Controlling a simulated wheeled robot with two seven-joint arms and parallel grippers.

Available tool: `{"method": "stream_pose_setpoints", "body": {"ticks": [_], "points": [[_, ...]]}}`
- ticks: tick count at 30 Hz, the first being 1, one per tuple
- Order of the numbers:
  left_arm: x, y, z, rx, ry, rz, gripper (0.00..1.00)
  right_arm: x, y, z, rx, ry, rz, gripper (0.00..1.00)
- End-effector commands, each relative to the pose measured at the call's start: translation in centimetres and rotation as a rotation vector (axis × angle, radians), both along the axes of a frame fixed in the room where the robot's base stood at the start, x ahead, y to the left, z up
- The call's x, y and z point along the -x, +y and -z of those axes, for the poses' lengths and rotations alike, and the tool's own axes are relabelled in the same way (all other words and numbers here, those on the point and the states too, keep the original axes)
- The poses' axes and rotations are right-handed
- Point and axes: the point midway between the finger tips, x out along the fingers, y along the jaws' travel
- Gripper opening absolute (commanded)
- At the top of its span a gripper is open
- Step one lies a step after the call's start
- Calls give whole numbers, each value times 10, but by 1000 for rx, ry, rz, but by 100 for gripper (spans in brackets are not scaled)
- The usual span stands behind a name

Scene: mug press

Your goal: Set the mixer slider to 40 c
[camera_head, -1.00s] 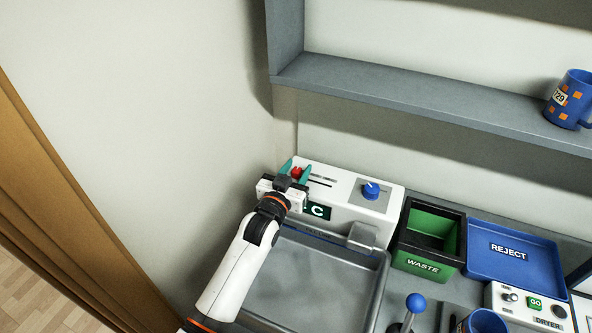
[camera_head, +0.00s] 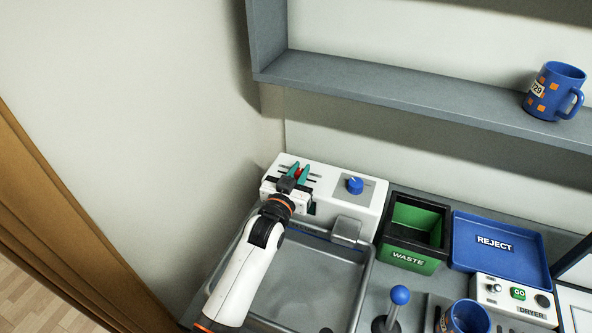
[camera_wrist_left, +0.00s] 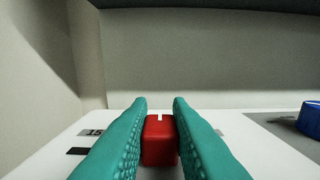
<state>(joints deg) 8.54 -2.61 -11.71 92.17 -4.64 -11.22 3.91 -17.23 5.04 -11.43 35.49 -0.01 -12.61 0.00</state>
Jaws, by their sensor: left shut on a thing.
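The mixer is a white box (camera_head: 345,207) at the back of the counter, with a blue knob (camera_head: 355,185) on its top right. The red slider knob (camera_wrist_left: 160,140) with a white mark sits between the teal fingers of my left gripper (camera_wrist_left: 160,110), which is shut on it. In the head view the left gripper (camera_head: 300,173) covers most of the slider, with a bit of red between the fingers. A "15" label (camera_wrist_left: 94,133) shows left of the slider in the wrist view; other scale marks and the display are largely hidden. My right gripper is not in view.
A grey sink tray (camera_head: 300,290) lies in front of the mixer. The green waste bin (camera_head: 415,262) and blue reject tray (camera_head: 500,245) stand to its right. A shelf with a blue mug (camera_head: 553,92) hangs above. A blue-topped lever (camera_head: 400,295) stands in front.

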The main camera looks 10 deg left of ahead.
Motion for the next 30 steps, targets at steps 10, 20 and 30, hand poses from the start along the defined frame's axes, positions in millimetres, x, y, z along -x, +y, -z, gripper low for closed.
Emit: {"method": "stream_pose_setpoints", "body": {"ticks": [10, 20, 30], "points": [[0, 1, -1, -3, -3, 0, 40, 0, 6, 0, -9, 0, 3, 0], [16, 4, 1, -3, -3, -1, 40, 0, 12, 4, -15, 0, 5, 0], [82, 17, 2, -4, -2, 0, 40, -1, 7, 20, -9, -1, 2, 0]]}}
